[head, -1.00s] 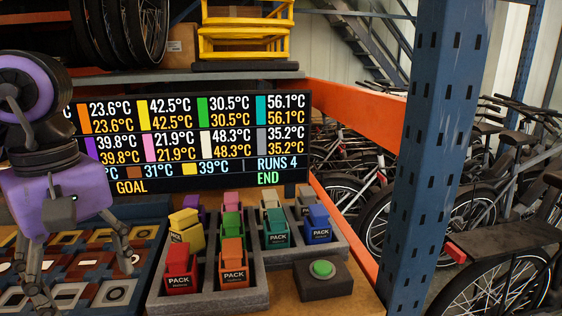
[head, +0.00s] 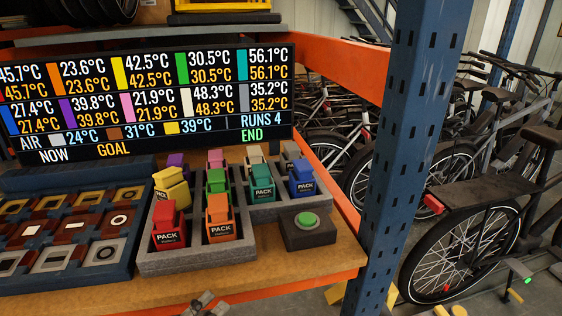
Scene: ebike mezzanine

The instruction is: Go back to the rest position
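A small grey piece that looks like the tip of my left gripper (head: 205,304) shows at the bottom edge of the head view, in front of the table edge. The rest of it is below the picture, so its opening is hidden. It is apart from the packs and trays. My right gripper is not in view.
A grey two-bay tray (head: 195,262) holds several coloured packs; the yellow pack (head: 171,192) sits tilted. A green button box (head: 306,228) stands right of it. A slotted blue tray (head: 55,277) is at left, a temperature display (head: 150,105) behind. A blue rack post (head: 403,150) rises at right.

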